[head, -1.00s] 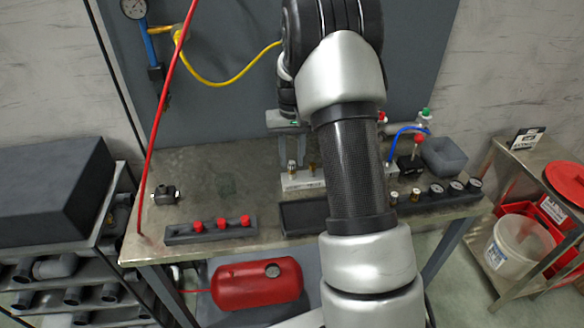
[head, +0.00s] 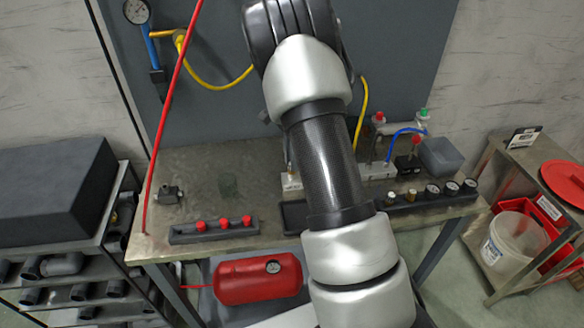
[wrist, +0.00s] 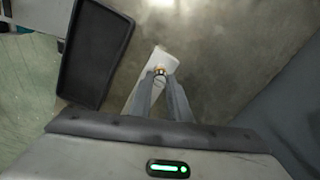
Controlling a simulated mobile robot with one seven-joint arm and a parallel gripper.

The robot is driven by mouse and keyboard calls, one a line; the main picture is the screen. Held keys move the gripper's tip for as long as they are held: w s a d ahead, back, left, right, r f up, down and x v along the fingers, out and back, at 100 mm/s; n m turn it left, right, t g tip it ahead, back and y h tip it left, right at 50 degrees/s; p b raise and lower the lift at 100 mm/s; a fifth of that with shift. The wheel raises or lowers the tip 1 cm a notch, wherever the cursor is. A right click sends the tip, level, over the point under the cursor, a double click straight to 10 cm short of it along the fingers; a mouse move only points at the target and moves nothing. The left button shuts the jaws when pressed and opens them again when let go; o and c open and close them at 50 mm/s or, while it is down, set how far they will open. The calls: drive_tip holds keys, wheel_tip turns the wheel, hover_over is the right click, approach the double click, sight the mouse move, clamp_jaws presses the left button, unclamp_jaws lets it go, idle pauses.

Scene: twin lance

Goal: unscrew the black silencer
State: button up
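A pale fitting block (head: 292,184) stands on the workbench, partly hidden behind my arm in the head view. It also shows in the wrist view (wrist: 165,60). My gripper (wrist: 160,78) points down at the block, with its two fingers apart. A small brass-coloured fitting (wrist: 159,70) shows at the fingertips. I cannot tell whether the fingers touch it. My gripper is hidden behind my arm in the head view. I cannot make out a black silencer for certain in either view.
A dark tray (wrist: 95,50) lies left of the gripper in the wrist view. A rack with red caps (head: 222,224) and a small metal part (head: 168,194) are on the bench. A row of gauges (head: 450,188), a valve block (head: 378,171) and a grey bin (head: 442,157) stand right.

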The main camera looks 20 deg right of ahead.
clamp_jaws()
drive_tip(key=n+b, duration=0.1)
drive_tip(key=n, duration=0.2)
drive_tip(key=shift+n, duration=0.4)
drive_tip(key=n, duration=0.4)
drive_tip(key=shift+b, duration=0.35)
drive_tip(key=n, duration=0.7)
drive_tip(key=shift+r+n, duration=0.15)
drive_tip(key=shift+n, duration=0.25)
drive_tip(key=n, duration=0.4)
drive_tip(key=n+p, duration=0.1)
drive_tip(key=n, duration=0.4)
drive_tip(key=shift+w+n, duration=0.1)
drive_tip(key=shift+n, duration=0.2)
drive_tip(key=shift+o, duration=2.4)
unclamp_jaws()
